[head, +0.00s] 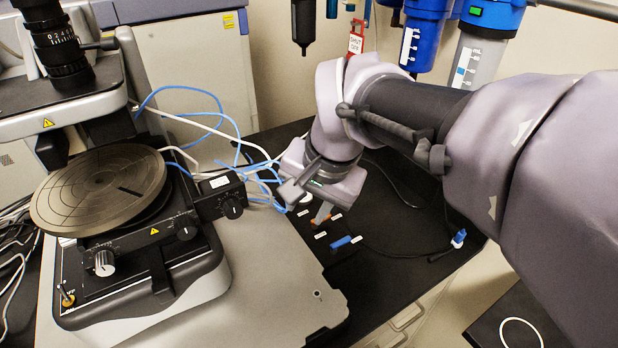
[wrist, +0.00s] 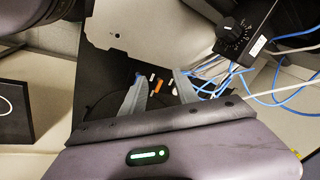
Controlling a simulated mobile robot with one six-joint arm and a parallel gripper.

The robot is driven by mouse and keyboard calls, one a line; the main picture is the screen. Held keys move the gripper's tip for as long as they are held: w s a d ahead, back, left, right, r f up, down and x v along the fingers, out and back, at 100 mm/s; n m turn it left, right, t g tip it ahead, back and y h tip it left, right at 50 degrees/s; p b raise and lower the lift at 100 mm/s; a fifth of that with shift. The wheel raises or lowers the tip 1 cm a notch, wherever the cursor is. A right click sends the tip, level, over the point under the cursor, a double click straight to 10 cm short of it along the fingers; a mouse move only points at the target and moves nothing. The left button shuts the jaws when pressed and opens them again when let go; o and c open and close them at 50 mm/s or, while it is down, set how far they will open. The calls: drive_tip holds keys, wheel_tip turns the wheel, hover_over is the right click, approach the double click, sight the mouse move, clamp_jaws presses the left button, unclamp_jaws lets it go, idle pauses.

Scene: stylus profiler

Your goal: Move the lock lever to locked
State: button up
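My gripper (head: 312,207) points down over the black bench, to the right of the instrument's grey base plate. In the wrist view its two grey fingers (wrist: 158,75) stand apart, with nothing held between them. A small orange handle (wrist: 157,87) shows in the gap between the fingers; it is partly hidden by a finger in the head view (head: 334,217). A blue handle (head: 346,242) lies nearer the bench front. Small white labels beside them are too small to read. I cannot tell which handle is the lock lever, or its position.
The round stage (head: 100,190) and its black control box (head: 218,195) stand to the left. Blue and white cables (head: 262,172) run close to my gripper's left side. Blue filter housings (head: 425,35) hang at the back wall. A dark cable crosses the bench at right.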

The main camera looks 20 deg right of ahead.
drive_tip(key=w+d+m+g+p, duration=0.25)
drive_tip(key=w+d+p, duration=0.2)
drive_tip(key=w, duration=0.55)
drive_tip(key=w+d+f+m+g+h+p, duration=0.1)
drive_tip(key=w+d+f+m+p, duration=0.2)
drive_tip(key=w+d+f+m, duration=0.35)
drive_tip(key=shift+n, duration=0.8)
drive_tip(key=f+b, duration=0.1)
drive_tip(key=f, duration=0.5)
drive_tip(key=w+f+b, duration=0.1)
drive_tip(key=f, duration=0.5)
drive_tip(key=d+f+b, duration=0.1)
drive_tip(key=f, duration=0.5)
drive_tip(key=shift+w, duration=0.35)
drive_tip(key=shift+r, duration=0.1)
clamp_jaws()
